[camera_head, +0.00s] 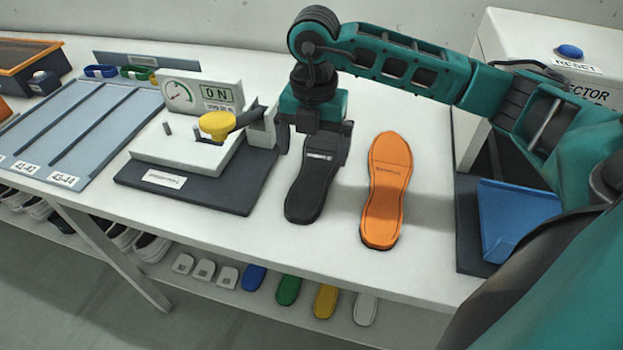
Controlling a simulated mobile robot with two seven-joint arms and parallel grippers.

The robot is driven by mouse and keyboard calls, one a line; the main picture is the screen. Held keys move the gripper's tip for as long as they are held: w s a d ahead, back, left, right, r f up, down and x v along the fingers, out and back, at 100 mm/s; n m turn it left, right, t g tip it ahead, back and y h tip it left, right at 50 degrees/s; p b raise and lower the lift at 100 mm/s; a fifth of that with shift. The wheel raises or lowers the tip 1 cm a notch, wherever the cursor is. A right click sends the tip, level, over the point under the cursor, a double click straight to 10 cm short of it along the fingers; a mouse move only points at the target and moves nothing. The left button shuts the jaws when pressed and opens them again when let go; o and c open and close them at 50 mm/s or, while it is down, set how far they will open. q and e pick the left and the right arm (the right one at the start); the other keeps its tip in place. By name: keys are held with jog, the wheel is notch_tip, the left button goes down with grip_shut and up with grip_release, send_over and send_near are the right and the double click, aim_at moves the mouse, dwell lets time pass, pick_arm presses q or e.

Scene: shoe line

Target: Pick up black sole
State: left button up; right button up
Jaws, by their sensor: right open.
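The black sole (308,192) lies flat on the white table, its long axis running away from me. My right gripper (315,160) is above its far half, fingers pointing down. The gripper is open, with one finger on each side of the sole as seen here. It covers the far end of the sole. I cannot tell whether the fingers touch it. My left gripper is not in view.
An orange sole (388,190) lies just right of the black one. A press device with a yellow knob (217,124) stands close on the left. A blue tray (515,215) is at the right. Coloured soles lie on the lower shelf (275,318).

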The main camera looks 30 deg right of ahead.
aim_at(313, 179)
notch_tip(313, 179, down, 7)
jog(key=shift+r, duration=0.15)
dwell(0.4)
jog(key=c, duration=1.3)
notch_tip(313, 179, up, 20)
jog(key=p, duration=0.1)
jog(key=shift+p, duration=0.35)
